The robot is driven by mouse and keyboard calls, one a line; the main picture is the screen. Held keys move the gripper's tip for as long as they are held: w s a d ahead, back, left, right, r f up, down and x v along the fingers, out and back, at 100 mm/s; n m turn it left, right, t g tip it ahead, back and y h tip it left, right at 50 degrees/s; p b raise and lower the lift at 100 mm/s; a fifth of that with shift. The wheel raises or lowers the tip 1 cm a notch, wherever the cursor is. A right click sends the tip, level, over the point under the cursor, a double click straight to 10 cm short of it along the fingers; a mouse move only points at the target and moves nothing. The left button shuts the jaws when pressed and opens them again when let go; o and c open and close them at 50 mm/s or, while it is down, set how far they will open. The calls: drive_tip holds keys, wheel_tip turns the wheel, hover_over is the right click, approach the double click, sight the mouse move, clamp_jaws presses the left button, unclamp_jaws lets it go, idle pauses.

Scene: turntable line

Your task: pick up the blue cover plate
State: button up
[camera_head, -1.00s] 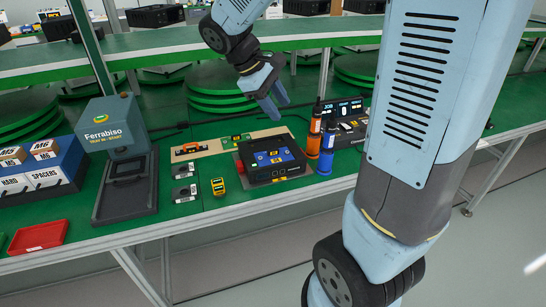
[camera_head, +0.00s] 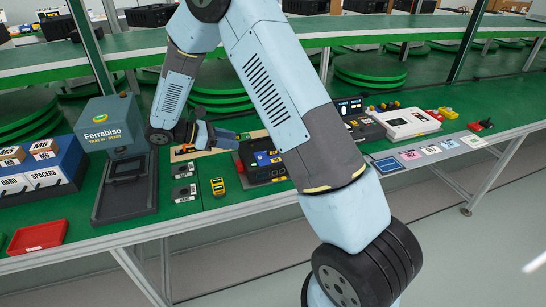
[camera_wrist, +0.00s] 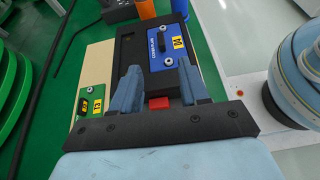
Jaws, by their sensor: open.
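In the head view the plate (camera_head: 264,158) is partly hidden behind my arm. My gripper (camera_head: 235,138) is open, to the left of the box, with its fingers pointing right. In the wrist view the fingers of my gripper (camera_wrist: 160,82) stand apart near the box's close edge, short of the plate's middle. Nothing is held. A red part (camera_wrist: 158,103) of the box shows between the fingers.
A green plate (camera_wrist: 95,99) lies on a tan strip beside the box. An orange bottle (camera_wrist: 147,8) and a blue bottle (camera_wrist: 180,6) stand beyond it.

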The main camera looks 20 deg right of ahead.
drive_tip(key=f, duration=0.1)
approach(265, 156)
drive_tip(key=d, duration=0.1)
drive_tip(key=d+r, duration=0.1)
drive_tip(key=d, duration=0.1)
drive_tip(key=shift+w+d+r, duration=0.2)
drive_tip(key=shift+w+d, duration=0.05)
drive_tip(key=shift+d, duration=0.05)
drive_tip(key=shift+s+x, duration=0.1)
drive_tip(key=shift+x, duration=1.45)
drive_tip(key=shift+s+x, duration=0.15)
drive_tip(key=shift+x, duration=1.4)
drive_tip(key=shift+a+f, duration=0.1)
drive_tip(key=shift+f, duration=0.05)
clamp_jaws()
